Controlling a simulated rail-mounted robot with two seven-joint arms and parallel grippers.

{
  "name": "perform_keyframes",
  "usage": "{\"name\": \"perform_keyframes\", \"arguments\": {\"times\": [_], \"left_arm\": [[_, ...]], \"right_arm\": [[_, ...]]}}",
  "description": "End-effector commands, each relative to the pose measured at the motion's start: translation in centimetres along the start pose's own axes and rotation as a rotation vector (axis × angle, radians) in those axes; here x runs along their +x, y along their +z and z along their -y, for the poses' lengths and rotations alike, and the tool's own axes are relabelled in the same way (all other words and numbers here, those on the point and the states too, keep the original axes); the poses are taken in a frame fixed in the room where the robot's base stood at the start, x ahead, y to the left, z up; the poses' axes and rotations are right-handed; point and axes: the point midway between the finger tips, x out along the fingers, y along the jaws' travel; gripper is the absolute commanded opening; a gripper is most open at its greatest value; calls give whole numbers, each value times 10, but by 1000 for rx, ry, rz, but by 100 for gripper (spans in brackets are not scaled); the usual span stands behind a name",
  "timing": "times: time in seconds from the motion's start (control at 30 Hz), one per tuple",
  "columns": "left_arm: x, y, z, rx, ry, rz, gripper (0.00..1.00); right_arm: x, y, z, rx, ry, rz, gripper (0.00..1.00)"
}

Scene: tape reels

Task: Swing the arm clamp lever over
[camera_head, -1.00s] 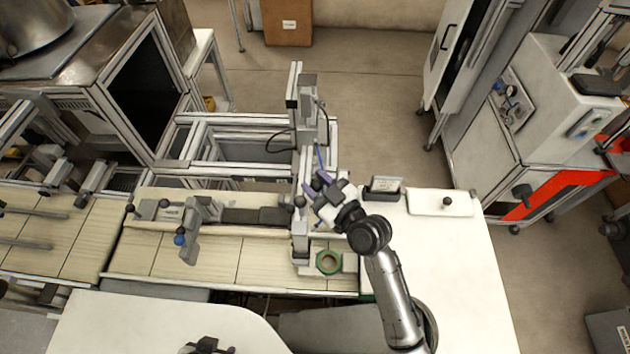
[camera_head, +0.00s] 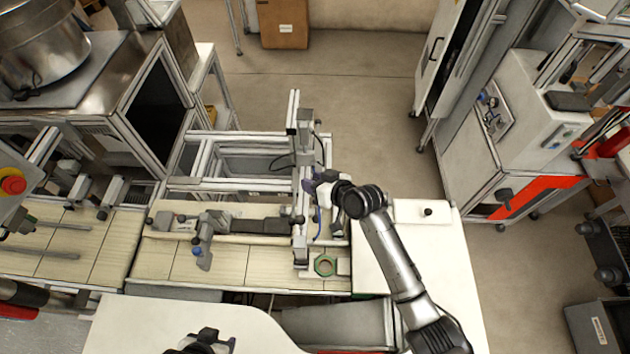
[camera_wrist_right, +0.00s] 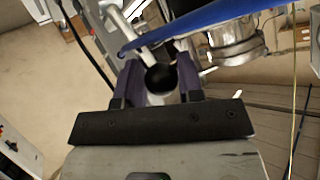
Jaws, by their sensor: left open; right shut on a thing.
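The clamp lever ends in a black ball knob (camera_wrist_right: 161,78) on a pale metal rod, seen in the right wrist view. My right gripper (camera_head: 317,184) is shut on this knob; its two purple fingers stand on either side of it. In the head view the gripper and wrist hide the knob. A blue strip (camera_wrist_right: 205,24) runs past just beyond the fingers; it also shows below the gripper in the head view (camera_head: 317,222). My left gripper (camera_head: 211,339) is at the bottom edge of the head view, empty and away from the station.
A green tape reel (camera_head: 324,264) lies on the near end of the station, below the right gripper. A grey upright frame (camera_head: 296,150) stands close beside the gripper. A white tabletop (camera_head: 440,270) to the right is largely clear apart from my right arm.

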Motion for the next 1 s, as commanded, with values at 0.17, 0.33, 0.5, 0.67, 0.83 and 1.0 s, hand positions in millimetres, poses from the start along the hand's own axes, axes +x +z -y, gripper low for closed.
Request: {"name": "perform_keyframes", "arguments": {"times": [0.17, 0.33, 0.5, 0.67, 0.83, 1.0], "left_arm": [[-1, 0, 0, 0, 0, 0, 57], [-1, 0, 0, 0, 0, 1, 57], [0, 0, 0, 0, 0, 1, 57], [0, 0, 0, 0, 0, 1, 57], [0, 0, 0, 0, 0, 1, 57], [0, 0, 0, 0, 0, 1, 57]], "right_arm": [[4, -4, -2, 15, -9, 10, 0], [6, -6, -4, 15, -8, 10, 0], [6, -7, -6, 14, -6, 10, 0], [6, -7, -7, 13, -5, 9, 0], [6, -7, -7, 12, -4, 8, 0], [6, -8, -7, 11, -3, 7, 40]]}}
